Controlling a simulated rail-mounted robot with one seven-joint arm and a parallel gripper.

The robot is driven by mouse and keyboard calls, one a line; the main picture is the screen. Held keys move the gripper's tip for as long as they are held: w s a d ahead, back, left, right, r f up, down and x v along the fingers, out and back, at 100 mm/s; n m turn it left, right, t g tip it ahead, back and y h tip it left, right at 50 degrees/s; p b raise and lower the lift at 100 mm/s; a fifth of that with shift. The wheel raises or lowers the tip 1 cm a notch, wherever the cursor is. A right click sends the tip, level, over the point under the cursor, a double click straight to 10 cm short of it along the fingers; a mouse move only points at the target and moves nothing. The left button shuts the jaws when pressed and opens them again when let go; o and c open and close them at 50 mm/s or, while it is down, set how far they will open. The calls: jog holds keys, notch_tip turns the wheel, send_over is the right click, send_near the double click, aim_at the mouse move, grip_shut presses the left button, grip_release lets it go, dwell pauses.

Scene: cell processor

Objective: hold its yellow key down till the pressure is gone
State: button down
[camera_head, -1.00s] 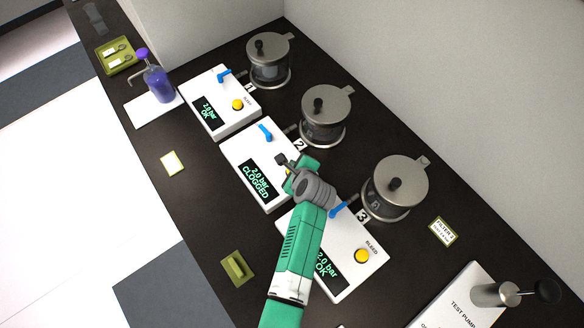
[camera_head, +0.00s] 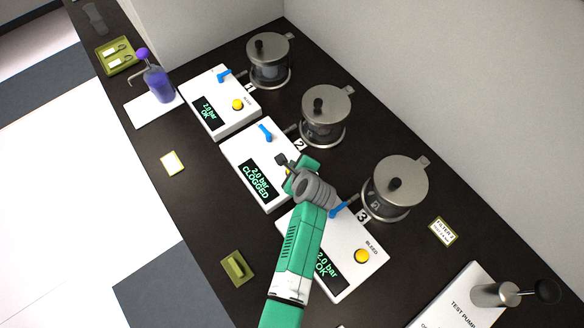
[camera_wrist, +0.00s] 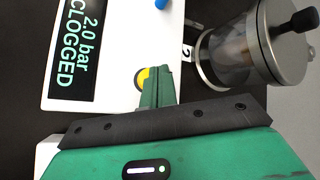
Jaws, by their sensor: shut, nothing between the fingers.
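The middle unit (camera_head: 238,150), marked 2, is a white box whose dark display (camera_head: 254,181) reads 2.0 bar CLOGGED. The same display (camera_wrist: 78,45) is in the wrist view. Its yellow key (camera_wrist: 141,76) shows only in part beside my fingers. My gripper (camera_wrist: 157,82) is shut and empty, its fingertips over the key. I cannot tell whether they touch it or press it down. In the head view my gripper (camera_head: 288,163) covers most of the key. The unit's blue lever (camera_head: 265,132) is near the display's upper end.
Units 1 (camera_head: 215,117) and 3 (camera_head: 345,273) stand on either side, both reading 2.0 bar OK. Metal-lidded clear vessels stand behind the units, including vessel 2 (camera_wrist: 238,56). A test pump (camera_head: 495,293) is at lower right, a purple bottle (camera_head: 158,84) at upper left.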

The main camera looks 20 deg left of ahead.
jog(key=shift+f, duration=0.45)
jog(key=shift+f+b, duration=0.5)
jog(key=shift+b, duration=0.05)
dwell(0.7)
dwell(2.9)
jog(key=shift+r+p, duration=0.9)
jog(key=shift+p, duration=0.1)
notch_tip(320, 180, up, 5)
jog(key=p, duration=0.5)
jog(key=shift+r, duration=0.15)
dwell(0.9)
